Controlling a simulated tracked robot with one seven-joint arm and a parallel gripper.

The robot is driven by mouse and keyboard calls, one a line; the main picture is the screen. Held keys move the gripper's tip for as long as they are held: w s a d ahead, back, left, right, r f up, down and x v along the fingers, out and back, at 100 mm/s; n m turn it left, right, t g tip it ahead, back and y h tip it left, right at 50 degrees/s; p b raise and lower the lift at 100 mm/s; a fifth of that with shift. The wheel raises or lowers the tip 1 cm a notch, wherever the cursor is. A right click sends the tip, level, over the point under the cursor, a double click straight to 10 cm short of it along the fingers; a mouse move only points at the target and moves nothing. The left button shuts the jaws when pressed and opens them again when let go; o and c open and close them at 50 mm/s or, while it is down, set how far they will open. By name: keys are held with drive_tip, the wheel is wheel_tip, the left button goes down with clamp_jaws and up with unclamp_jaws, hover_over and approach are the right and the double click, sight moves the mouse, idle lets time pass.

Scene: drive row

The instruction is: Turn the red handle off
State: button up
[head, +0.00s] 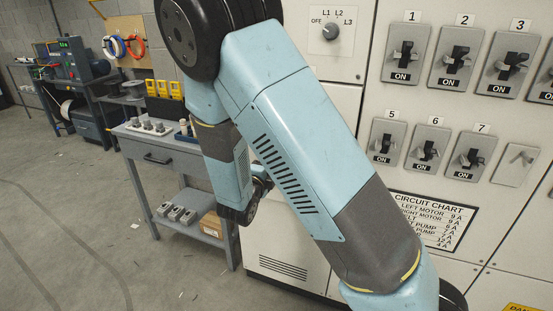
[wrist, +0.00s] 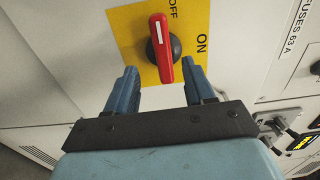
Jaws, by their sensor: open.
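The red handle (wrist: 160,47) shows in the wrist view on a dark round hub, mounted on a yellow plate (wrist: 128,28). Its white-marked end points up in the picture, close to the OFF label. The ON label is to the right of the handle. My gripper (wrist: 160,80) is open, with one blue finger on each side of the handle's lower end. Gaps show between the fingers and the handle; how deep the fingers reach is hard to tell. In the head view the handle is hidden and my arm covers most or all of the gripper.
In the head view, a light cabinet carries a rotary selector knob (head: 331,31), several black toggle switches and a circuit chart (head: 428,218). A grey workbench (head: 172,151) with small parts stands left of my arm. The floor at the left is mostly clear.

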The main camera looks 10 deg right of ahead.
drive_tip(key=v, duration=0.4)
drive_tip(key=shift+s+a, duration=0.15)
drive_tip(key=shift+s, duration=0.15)
drive_tip(key=s+d+r+m+g+h, duration=0.1)
drive_tip(key=s+d+r+m+g, duration=0.25)
drive_tip(key=d+m, duration=0.4)
drive_tip(key=s+d+r+m+g, duration=0.35)
drive_tip(key=d+m+g, duration=0.2)
drive_tip(key=m, duration=0.35)
drive_tip(key=s+d+r+m+g+h, duration=0.1)
drive_tip(key=s+d+r+m+g, duration=0.1)
drive_tip(key=s+d+m+g, duration=0.4)
drive_tip(key=s+r+m+t+y, duration=0.2)
drive_tip(key=s+r+m+y, duration=0.3)
drive_tip(key=m, duration=0.8)
drive_tip(key=s+r+m+t+y, duration=0.2)
drive_tip(key=s+r+m+y, duration=0.3)
drive_tip(key=s+m, duration=0.3)
drive_tip(key=a+r+m, duration=0.1)
drive_tip(key=m, duration=0.3)
drive_tip(key=shift+r+m+t+y, duration=0.35)
drive_tip(key=shift+r+t+y, duration=0.05)
